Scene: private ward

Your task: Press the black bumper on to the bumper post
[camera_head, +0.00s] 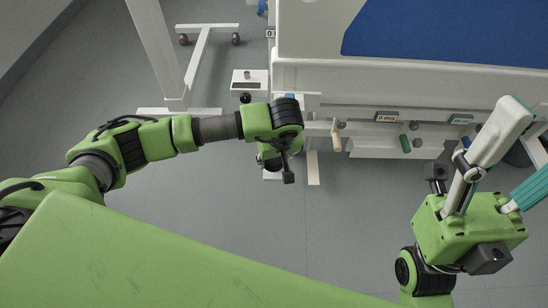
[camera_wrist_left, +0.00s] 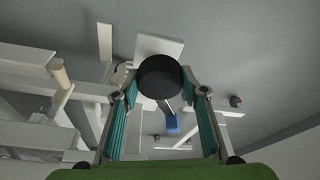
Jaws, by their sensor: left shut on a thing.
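The black bumper (camera_wrist_left: 160,76) is a round dark piece seen end-on in the left wrist view. It sits between the two teal-lined fingers of my left gripper (camera_wrist_left: 160,90), which is shut on it. In the head view my left gripper (camera_head: 272,157) is below my wrist at the bed's near corner. Its fingers and the bumper cannot be made out there.
The white bed frame (camera_head: 345,75) with a blue mattress (camera_head: 450,32) fills the upper right. A white wheeled stand (camera_head: 205,45) is at upper left. Grey floor (camera_head: 345,235) is clear in front.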

